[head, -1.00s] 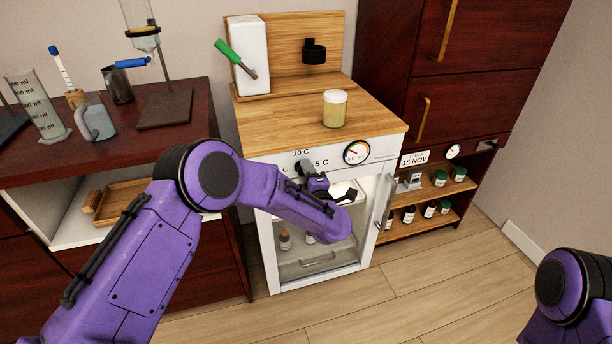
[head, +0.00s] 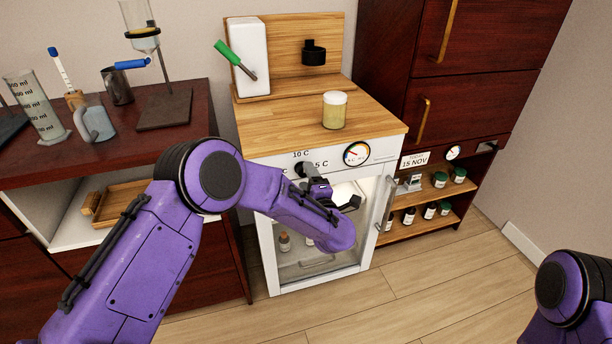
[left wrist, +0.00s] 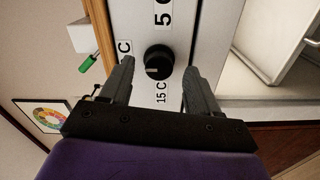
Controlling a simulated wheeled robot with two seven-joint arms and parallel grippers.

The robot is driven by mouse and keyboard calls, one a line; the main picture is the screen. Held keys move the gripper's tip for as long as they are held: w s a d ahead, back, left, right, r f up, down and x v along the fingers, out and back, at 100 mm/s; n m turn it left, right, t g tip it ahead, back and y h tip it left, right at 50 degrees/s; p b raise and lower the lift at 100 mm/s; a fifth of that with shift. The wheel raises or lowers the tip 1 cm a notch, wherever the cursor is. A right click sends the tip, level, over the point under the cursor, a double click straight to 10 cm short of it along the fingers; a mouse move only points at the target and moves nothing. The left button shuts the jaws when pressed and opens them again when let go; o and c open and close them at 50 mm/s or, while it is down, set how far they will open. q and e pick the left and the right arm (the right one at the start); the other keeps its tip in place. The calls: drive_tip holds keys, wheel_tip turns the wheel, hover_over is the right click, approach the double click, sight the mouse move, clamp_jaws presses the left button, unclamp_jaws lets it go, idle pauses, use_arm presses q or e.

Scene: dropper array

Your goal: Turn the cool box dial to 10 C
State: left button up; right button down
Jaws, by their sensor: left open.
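The cool box (head: 380,176) is white with a wooden top. In the head view the "10 C" label (head: 301,154) is above the dial. My right gripper is out of view.
A jar (head: 334,110) stands on the cool box top. A round gauge (head: 357,153) is right of the dial. A shelf with small bottles (head: 425,208) is to the right. Floor in front is clear.

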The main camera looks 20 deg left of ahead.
use_arm(q)
drive_tip(key=v, duration=0.8)
drive_tip(key=shift+s+d, duration=0.1)
drive_tip(key=shift+d, duration=0.05)
drive_tip(key=s+a+f+m+g+h+p, duration=0.1)
drive_tip(key=s+a+f+m+g+h, duration=0.1)
drive_tip(key=s+f+m+h, duration=0.35)
drive_tip(key=s+a+f+m+g+h+p, duration=0.1)
drive_tip(key=s+a+f+m+g+h, duration=0.15)
drive_tip(key=s+f+m, duration=0.7)
drive_tip(key=s+a+f+g+p, duration=0.2)
drive_tip(key=s+a, duration=0.4)
drive_tip(key=s, duration=0.5)
drive_tip(key=s+a+f+m+g+y+p, duration=0.1)
drive_tip(key=s+a+f+g, duration=0.4)
drive_tip(key=s, duration=0.6)
drive_tip(key=shift+s+a+p, duration=0.35)
drive_tip(key=shift+s+a, duration=0.05)
drive_tip(key=shift+a, duration=0.05)
